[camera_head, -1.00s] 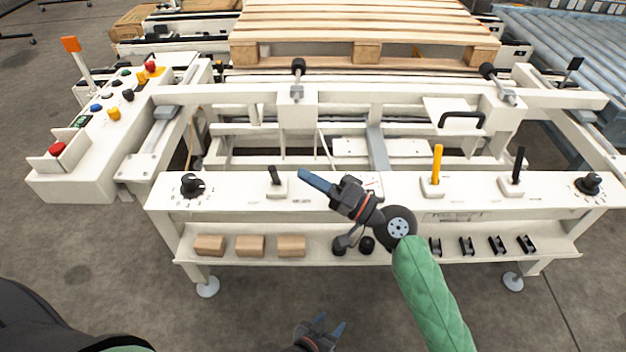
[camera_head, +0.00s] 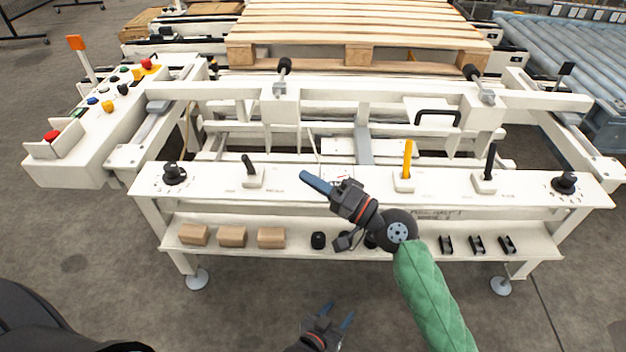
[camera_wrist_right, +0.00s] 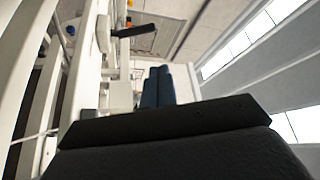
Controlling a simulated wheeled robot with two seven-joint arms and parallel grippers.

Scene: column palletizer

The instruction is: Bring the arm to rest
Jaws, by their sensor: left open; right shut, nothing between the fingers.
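My right gripper (camera_head: 304,175) is on the arm with the green sleeve, in front of the white control panel (camera_head: 215,186). Its blue fingers are together and empty, pointing up and left in the head view. The shut fingers also show in the right wrist view (camera_wrist_right: 158,86). My left gripper (camera_head: 339,312) is low at the bottom edge of the head view, over the floor. Its blue fingers are spread and empty. Most of the left arm is out of view. The right hand and forearm hide part of the panel and the shelf below it.
The panel carries black knobs, a yellow lever (camera_head: 408,160) and black levers. The shelf holds wooden blocks (camera_head: 231,236), black round pieces and black clips (camera_head: 477,244). A wooden pallet (camera_head: 357,56) lies behind the frame. A button console (camera_head: 75,150) stands left. Floor in front is clear.

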